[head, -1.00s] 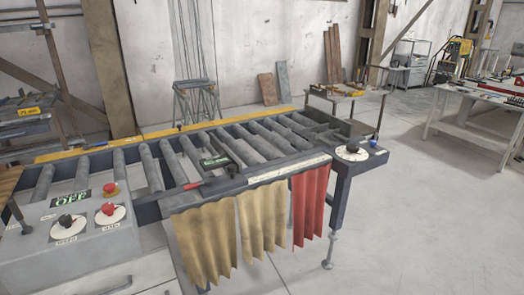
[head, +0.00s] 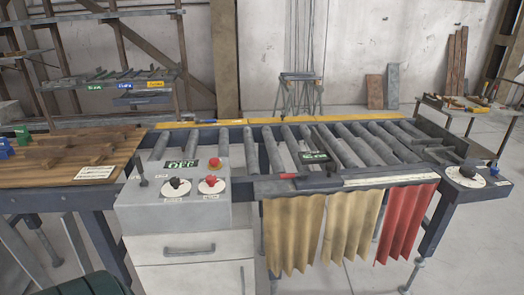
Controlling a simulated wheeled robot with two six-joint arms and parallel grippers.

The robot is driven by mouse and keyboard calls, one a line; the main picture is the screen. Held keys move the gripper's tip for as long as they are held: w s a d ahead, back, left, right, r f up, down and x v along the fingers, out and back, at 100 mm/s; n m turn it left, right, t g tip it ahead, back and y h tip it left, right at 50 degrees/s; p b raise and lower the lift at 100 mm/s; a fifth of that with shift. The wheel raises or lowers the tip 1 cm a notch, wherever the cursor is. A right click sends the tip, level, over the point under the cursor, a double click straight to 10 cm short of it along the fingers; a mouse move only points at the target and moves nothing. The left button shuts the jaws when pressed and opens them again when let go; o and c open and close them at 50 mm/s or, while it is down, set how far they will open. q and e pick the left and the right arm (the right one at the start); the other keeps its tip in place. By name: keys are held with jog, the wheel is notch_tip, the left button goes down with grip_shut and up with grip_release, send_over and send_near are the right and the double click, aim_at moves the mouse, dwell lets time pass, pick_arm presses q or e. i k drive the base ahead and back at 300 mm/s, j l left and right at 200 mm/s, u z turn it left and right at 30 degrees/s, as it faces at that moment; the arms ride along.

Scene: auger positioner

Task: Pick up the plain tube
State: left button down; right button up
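I cannot pick out the plain tube for certain. A rack (head: 167,86) at the left back holds several thin grey lengths (head: 118,75) above green, blue and yellow labels. They are too small to tell which are tubes or which is plain. Neither of my grippers shows in the head view.
A roller conveyor (head: 262,185) crosses the middle, with red, tan and yellow-tan curtains (head: 405,222) below. A control box (head: 135,212) reads OFF. A wooden-topped bench (head: 120,158) stands left. A side table (head: 455,108) stands back right. Floor (head: 490,250) is clear at right.

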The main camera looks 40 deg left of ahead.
aim_at(67, 141)
jog(key=u, duration=0.8)
